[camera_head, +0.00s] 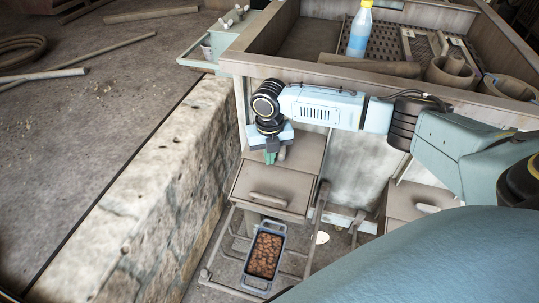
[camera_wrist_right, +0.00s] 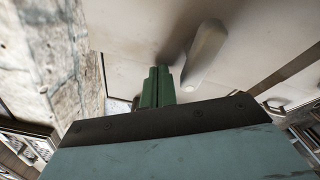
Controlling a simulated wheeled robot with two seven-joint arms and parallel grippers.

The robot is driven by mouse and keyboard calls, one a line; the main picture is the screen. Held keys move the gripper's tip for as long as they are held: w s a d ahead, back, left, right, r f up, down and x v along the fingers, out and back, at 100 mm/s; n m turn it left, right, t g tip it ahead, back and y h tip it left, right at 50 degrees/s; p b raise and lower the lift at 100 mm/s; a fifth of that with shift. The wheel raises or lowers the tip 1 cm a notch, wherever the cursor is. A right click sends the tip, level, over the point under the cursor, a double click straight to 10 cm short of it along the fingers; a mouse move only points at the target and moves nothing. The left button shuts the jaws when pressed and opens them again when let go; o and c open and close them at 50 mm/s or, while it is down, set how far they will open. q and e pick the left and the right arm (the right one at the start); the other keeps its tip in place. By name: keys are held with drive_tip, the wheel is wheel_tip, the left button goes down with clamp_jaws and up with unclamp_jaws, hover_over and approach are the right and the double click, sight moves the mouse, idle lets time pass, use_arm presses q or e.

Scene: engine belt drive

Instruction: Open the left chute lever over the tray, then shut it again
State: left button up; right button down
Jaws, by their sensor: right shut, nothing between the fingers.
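The left chute (camera_head: 300,165) is a beige box below the wooden bin, with a bar handle (camera_head: 268,200) on its front. A short rounded lever (camera_wrist_right: 205,52) stands out from the pale panel in the right wrist view; part of it seems to show behind my gripper in the head view. My right gripper (camera_head: 270,158) is shut and empty, pointing down at the chute. Its green fingertips (camera_wrist_right: 157,82) are just left of the lever in the wrist view; whether they touch it I cannot tell. The tray (camera_head: 247,277), dark-rimmed with brown lumps in it, sits below the chute. My left gripper is out of view.
A wooden bin (camera_head: 340,72) above holds a blue bottle (camera_head: 359,32) and round parts. A second chute (camera_head: 412,205) is at the right. A stone wall (camera_head: 150,190) stands close on the left. A metal frame (camera_head: 228,290) surrounds the tray.

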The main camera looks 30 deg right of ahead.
sight(292, 166)
idle(0.4)
drive_tip(key=shift+s+d+p, duration=0.25)
drive_tip(key=shift+s+p, duration=0.35)
drive_tip(key=shift+p, duration=0.15)
drive_tip(key=shift+s+d+p, duration=0.2)
drive_tip(key=shift+s+p, duration=0.25)
drive_tip(key=shift+s, duration=0.1)
drive_tip(key=shift+s+d+p, duration=0.75)
drive_tip(key=shift+d, duration=0.15)
drive_tip(key=shift+s+d+r+p, duration=0.15)
drive_tip(key=shift+d+p, duration=0.15)
drive_tip(key=shift+d, duration=0.9)
drive_tip(key=shift+r, duration=0.1)
wheel_tip(292, 166, up, 6)
drive_tip(key=p, duration=0.6)
drive_tip(key=shift+p, duration=0.35)
